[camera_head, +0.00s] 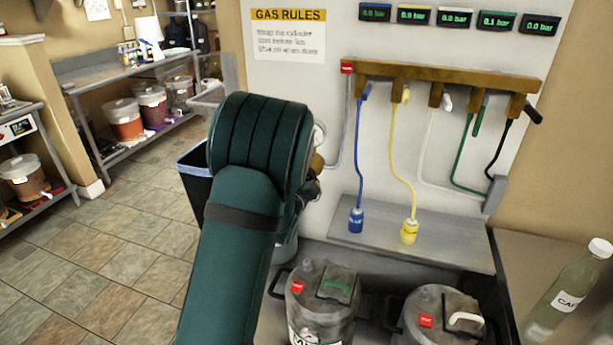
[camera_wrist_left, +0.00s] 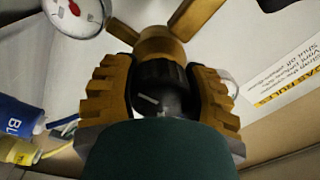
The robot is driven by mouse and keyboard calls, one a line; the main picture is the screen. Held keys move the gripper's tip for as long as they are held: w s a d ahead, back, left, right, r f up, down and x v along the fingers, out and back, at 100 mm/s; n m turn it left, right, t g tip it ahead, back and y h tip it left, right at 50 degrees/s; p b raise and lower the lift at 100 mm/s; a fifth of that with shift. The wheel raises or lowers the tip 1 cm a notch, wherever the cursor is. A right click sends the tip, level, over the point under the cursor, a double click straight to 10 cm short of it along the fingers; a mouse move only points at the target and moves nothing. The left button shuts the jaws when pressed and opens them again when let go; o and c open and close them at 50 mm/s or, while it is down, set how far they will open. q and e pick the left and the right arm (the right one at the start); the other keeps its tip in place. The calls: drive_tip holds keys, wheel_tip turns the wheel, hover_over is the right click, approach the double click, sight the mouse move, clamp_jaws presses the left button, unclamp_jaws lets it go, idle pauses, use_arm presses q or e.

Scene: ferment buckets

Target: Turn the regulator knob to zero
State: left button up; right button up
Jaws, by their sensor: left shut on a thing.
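The black regulator knob (camera_wrist_left: 158,88) with a white mark sits in the middle of the left wrist view, on a brass regulator body (camera_wrist_left: 160,45). My left gripper (camera_wrist_left: 160,95) has its two ribbed, yellow-brown fingers on either side of the knob and is shut on it. A round gauge with a red needle (camera_wrist_left: 75,14) is beside the regulator. In the head view my left arm hides most of the regulator; a bit of brass (camera_head: 317,162) and the gauge's edge (camera_head: 319,134) show at its right. My right gripper is not in view.
A wooden rail (camera_head: 450,75) on the wall carries blue, yellow, white, green and black hoses. Small pressure displays (camera_head: 455,17) hang above it. Grey kegs (camera_head: 322,295) stand below, and a bottle (camera_head: 568,290) is at the right. Open floor lies left.

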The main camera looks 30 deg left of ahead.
use_arm(q)
drive_tip(key=o, duration=1.2)
drive_tip(key=v, duration=1.2)
